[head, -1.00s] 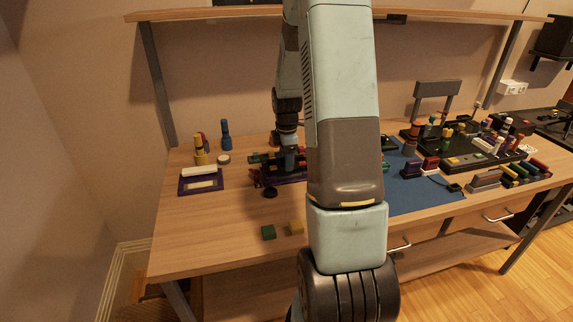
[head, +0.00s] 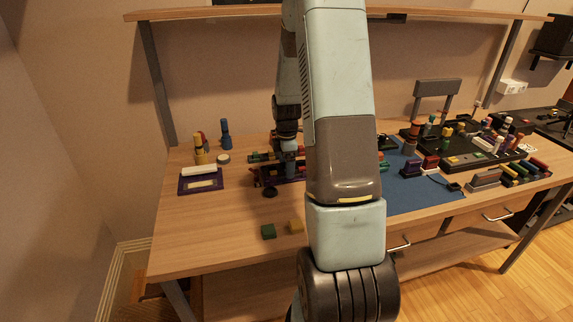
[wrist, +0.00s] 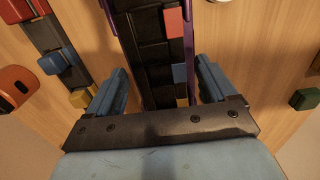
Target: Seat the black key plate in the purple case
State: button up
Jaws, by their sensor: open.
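In the wrist view, a long black key plate (wrist: 154,55) with red, blue and yellow blocks runs between my fingers. Purple edges of the case (wrist: 188,42) show along its sides at the top of the picture. The plate's near end is hidden behind my gripper's bracket. My gripper (wrist: 160,88) is open, with one finger on each side of the plate. I cannot tell whether the plate lies fully down in the case. In the head view, my gripper (head: 288,172) is low over the dark purple case (head: 268,181), partly hidden by my arm.
A purple box with a white bar (head: 199,182) stands to the left, near blue and yellow pegs. A green block (head: 268,231) and a yellow block (head: 296,226) lie in front. A blue mat (head: 420,196) and a black tray with many parts are on the right.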

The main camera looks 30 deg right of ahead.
jog(key=shift+r, duration=0.1)
jog(key=s+a+r+m+t, duration=0.1)
jog(key=s+a+r, duration=0.15)
jog(key=r, duration=0.65)
jog(key=s+a+r+m, duration=0.1)
jog(key=a+r+m, duration=0.15)
jog(key=r, duration=0.75)
jog(key=s+a+r+m+t, duration=0.1)
jog(key=s+a+r+m, duration=0.2)
jog(key=s, duration=0.4)
jog(key=s+a+r+m+t, duration=0.2)
jog(key=s+a+r+m, duration=0.2)
jog(key=s+a, duration=0.2)
jog(key=s+a+r+m+t, duration=0.1)
jog(key=s+a+r+m, duration=0.3)
jog(key=s, duration=0.5)
jog(key=shift+a+t, duration=0.25)
jog(key=shift+t, duration=0.05)
jog(key=shift+s, duration=0.1)
